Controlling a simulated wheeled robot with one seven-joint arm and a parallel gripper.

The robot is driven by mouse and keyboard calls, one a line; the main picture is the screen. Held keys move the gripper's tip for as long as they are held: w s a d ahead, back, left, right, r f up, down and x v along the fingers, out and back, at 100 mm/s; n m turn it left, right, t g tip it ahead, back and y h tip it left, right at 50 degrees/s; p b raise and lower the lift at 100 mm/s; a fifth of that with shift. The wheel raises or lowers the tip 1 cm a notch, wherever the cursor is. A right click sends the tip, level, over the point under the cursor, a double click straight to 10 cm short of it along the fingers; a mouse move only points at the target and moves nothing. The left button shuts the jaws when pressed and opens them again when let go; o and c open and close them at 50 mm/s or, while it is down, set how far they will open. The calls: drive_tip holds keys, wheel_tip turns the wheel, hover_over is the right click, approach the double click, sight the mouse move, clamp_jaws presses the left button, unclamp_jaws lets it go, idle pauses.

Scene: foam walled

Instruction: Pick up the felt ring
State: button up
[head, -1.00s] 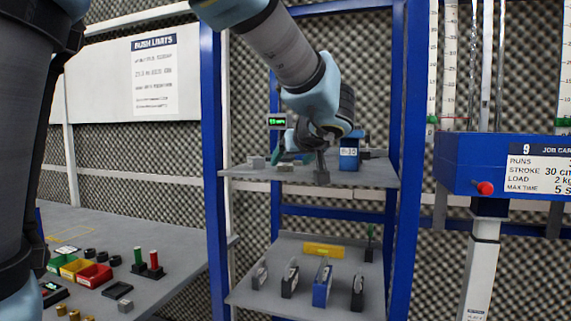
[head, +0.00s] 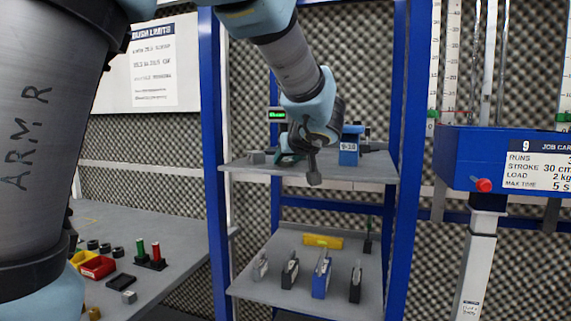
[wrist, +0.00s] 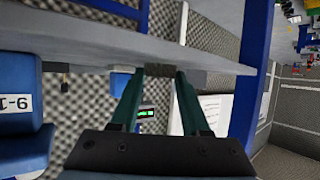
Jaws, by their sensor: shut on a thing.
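My gripper (head: 285,158) reaches over the upper grey shelf (head: 345,172), its green fingers pointing left and down. In the wrist view the two fingers (wrist: 158,72) run toward the shelf and are closed on a small dark grey-brown piece, which I take to be the felt ring (wrist: 158,69). It is seen edge-on, so its hole does not show. It lies against the shelf in the picture, and I cannot tell whether it touches it. In the head view the fingers and wrist hide it.
A blue labelled box (head: 349,151) stands right of my gripper, and a small grey block (head: 257,157) lies to its left. Blue rack posts (head: 212,160) flank the shelf. The lower shelf (head: 270,285) holds several upright items and a yellow piece (head: 322,241).

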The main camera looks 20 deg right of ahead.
clamp_jaws()
drive_tip(key=shift+r, duration=0.15)
